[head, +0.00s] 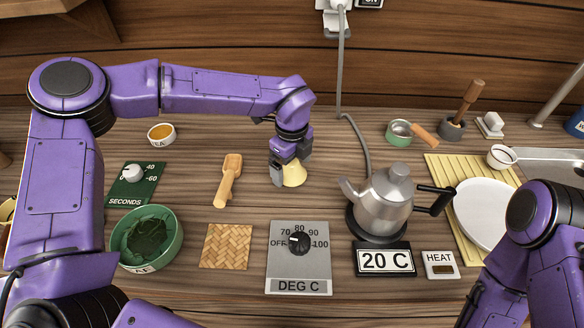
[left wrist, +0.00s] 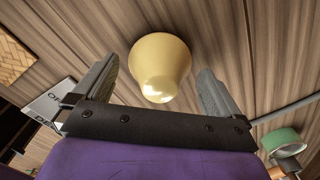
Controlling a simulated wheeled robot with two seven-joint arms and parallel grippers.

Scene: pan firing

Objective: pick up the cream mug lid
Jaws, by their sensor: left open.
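A cream, cup-shaped piece (head: 295,173) stands on the wooden counter, left of the kettle. In the left wrist view the same cream piece (left wrist: 159,60) is smooth, flared at one end and glossy at the other. I cannot tell whether it is the mug lid alone or a mug with its lid. My left gripper (head: 281,175) is pointed down at it and partly hides it in the head view. In the left wrist view the fingers (left wrist: 155,82) are open, one on each side of the piece, with gaps visible.
A steel kettle (head: 384,200) on a dark base stands to the right. A wooden scoop (head: 229,182), woven mat (head: 226,246), DEG C panel (head: 298,270) and green bowl (head: 147,238) lie around the left and front. A white plate (head: 485,212) is at right.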

